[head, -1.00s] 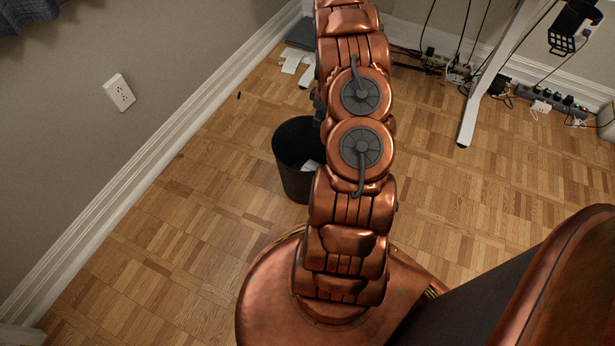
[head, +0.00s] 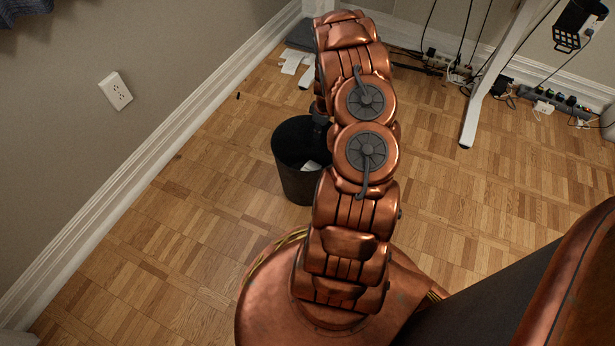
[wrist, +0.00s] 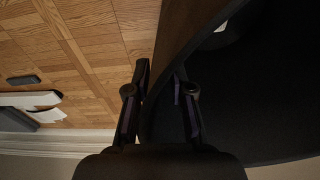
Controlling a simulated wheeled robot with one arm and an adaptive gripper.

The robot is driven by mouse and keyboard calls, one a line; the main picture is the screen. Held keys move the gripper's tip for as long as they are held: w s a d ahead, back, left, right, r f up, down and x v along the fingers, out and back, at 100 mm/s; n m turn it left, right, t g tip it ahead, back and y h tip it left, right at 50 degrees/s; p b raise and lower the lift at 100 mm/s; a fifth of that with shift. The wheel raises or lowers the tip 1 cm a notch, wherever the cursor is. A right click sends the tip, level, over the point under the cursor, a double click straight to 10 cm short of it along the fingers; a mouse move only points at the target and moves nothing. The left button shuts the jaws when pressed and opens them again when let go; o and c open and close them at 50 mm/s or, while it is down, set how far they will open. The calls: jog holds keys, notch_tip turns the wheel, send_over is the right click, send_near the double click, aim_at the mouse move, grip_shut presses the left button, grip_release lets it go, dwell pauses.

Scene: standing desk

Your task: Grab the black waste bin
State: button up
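The black waste bin (head: 297,183) stands upright on the wood floor in the head view, left of my arm, with something pale inside it. In the wrist view its dark curved wall (wrist: 177,32) fills the middle and right. My gripper (wrist: 161,68) is at the rim, with the wall running between its fingers. The left finger is over the outer side and the right finger is over the inside. A gap shows between the fingertips, and firm contact cannot be seen. In the head view my arm partly hides the gripper and the bin's right side.
A white baseboard (head: 150,165) runs along the wall at the left. White papers (head: 294,62) and a dark flat item lie on the floor behind the bin. A white desk leg (head: 487,85), cables and a power strip (head: 553,100) are at the back right. The floor left of the bin is clear.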

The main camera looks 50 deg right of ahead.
grip_shut()
jog(key=shift+r, duration=0.1)
dwell(0.6)
